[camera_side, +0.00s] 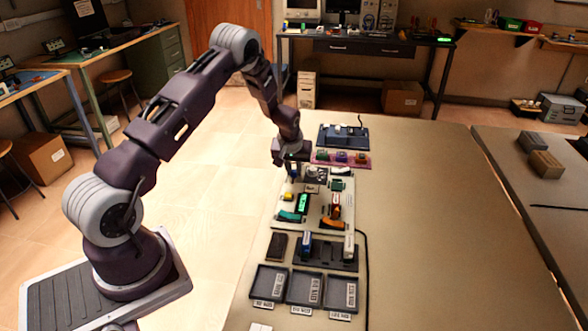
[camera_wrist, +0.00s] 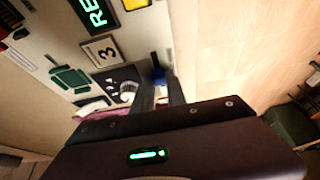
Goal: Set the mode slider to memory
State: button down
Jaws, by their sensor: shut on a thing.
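In the wrist view a lit green display (camera_wrist: 94,14) shows letters starting "RE", cut off by the frame. The slider's markings cannot be read.
In the side view an orange-handled part (camera_side: 332,223) and a teal part (camera_side: 289,216) stand on the panel. Dark trays (camera_side: 305,288) lie in front. The table's right side is clear.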

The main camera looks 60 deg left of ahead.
aim_at(293, 181)
jog(key=shift+s+d, duration=1)
jog(key=shift+d, duration=0.1)
jog(key=c, duration=1.3)
grip_release()
jog(key=v, duration=0.7)
